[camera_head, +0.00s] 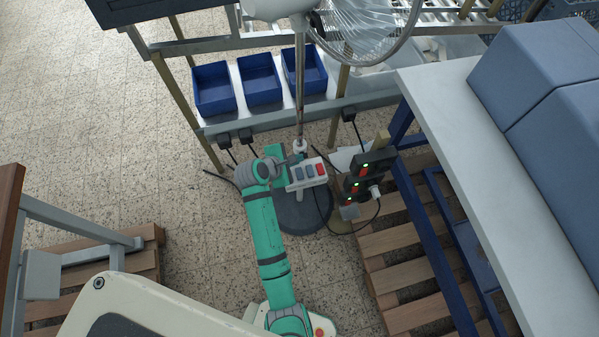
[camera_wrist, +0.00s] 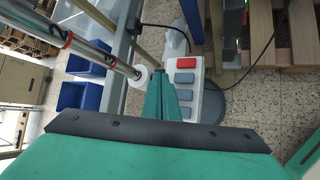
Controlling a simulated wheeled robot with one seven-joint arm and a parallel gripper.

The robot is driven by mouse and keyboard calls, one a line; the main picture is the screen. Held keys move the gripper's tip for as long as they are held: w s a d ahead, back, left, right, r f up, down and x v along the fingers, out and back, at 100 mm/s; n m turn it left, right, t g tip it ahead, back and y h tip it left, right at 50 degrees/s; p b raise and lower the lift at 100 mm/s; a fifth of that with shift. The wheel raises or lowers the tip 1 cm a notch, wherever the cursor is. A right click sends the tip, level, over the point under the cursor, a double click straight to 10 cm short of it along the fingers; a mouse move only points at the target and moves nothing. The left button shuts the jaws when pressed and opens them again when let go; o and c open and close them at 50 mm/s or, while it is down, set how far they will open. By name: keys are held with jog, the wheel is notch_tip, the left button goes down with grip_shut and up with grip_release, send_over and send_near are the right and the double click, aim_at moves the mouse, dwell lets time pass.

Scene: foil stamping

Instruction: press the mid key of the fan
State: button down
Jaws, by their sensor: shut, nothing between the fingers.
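The fan stands on a pole (camera_head: 299,95) with a round dark base (camera_head: 303,212); its wire cage (camera_head: 368,28) is at the top of the head view. Its white key panel (camera_head: 293,186) carries a red key (camera_head: 320,169) and blue-grey keys. In the wrist view the panel shows the red key (camera_wrist: 186,62) at the top and three blue-grey keys below, the middle one (camera_wrist: 185,95) among them. My gripper (camera_wrist: 160,78) is shut and empty, just left of the keys in that view. Whether it touches the panel I cannot tell.
Blue bins (camera_head: 259,79) sit on a shelf behind the fan. A dark power strip (camera_head: 370,165) with lit switches, plugs and cables is right of the panel. A workbench (camera_head: 470,150) stands at the right, above wooden pallets (camera_head: 400,250). Open floor lies at the left.

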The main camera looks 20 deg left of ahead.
aim_at(297, 175)
jog(key=shift+f, duration=4.3)
jog(key=shift+f, duration=0.1)
jog(key=shift+f, duration=0.35)
jog(key=shift+f, duration=0.4)
jog(key=shift+r, duration=0.15)
jog(key=shift+r, duration=0.7)
jog(key=shift+r, duration=2.55)
